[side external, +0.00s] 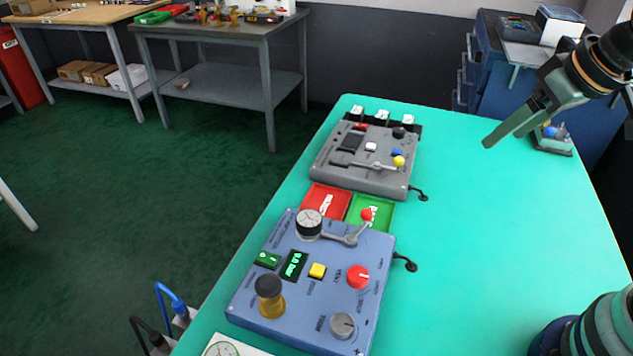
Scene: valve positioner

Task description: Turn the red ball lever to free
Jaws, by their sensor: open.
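The red ball lever (367,215) is on the blue valve positioner box (330,268), near its far edge. Any position labels by the lever are too small to read. My gripper (490,143) is at the upper right, above the green table, well apart from the lever and the box. It is open and empty; one finger hides much of the other.
A grey device (370,160) with a yellow ball lever stands behind the blue box. A red tray (318,188) and a green tray (384,213) lie between them. A yellow button (317,271), red knob (358,276) and grey knob (342,325) sit on the blue box. The table's right side is largely clear.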

